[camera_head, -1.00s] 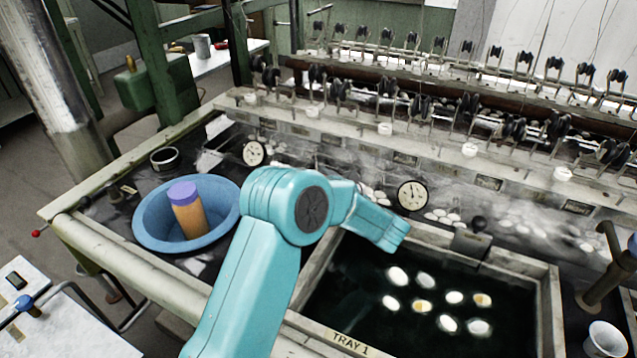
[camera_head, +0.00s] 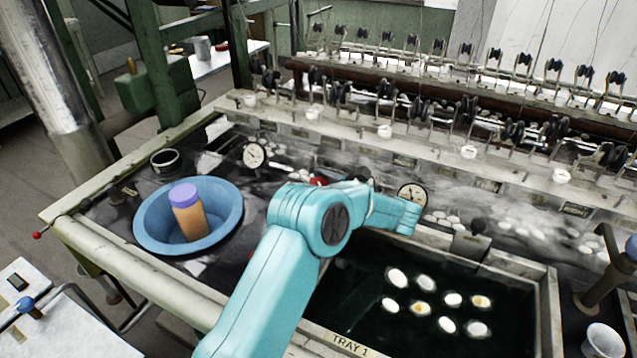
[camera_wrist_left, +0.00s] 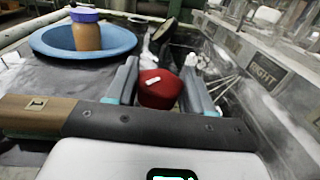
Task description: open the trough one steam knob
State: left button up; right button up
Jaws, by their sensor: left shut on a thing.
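A red knob (camera_head: 318,182) shows in the head view just behind my teal left arm, at the back of the basin top. In the left wrist view the red knob (camera_wrist_left: 160,88) sits between the two grey fingers of my left gripper (camera_wrist_left: 161,75). The fingers are shut on it, one on each side. In the head view my arm hides most of the left gripper. My right gripper is not in view.
A blue bowl (camera_head: 150,235) holding an orange bottle with a purple cap (camera_head: 188,210) stands left of my arm. A dark water tray (camera_head: 350,345) with several cocoons lies to the right.

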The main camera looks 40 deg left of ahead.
aim_at(318, 181)
pick_arm(q)
jog(key=o, duration=1)
jog(key=shift+c, duration=0.2)
notch_tip(318, 181, up, 20)
jog(key=p, duration=0.2)
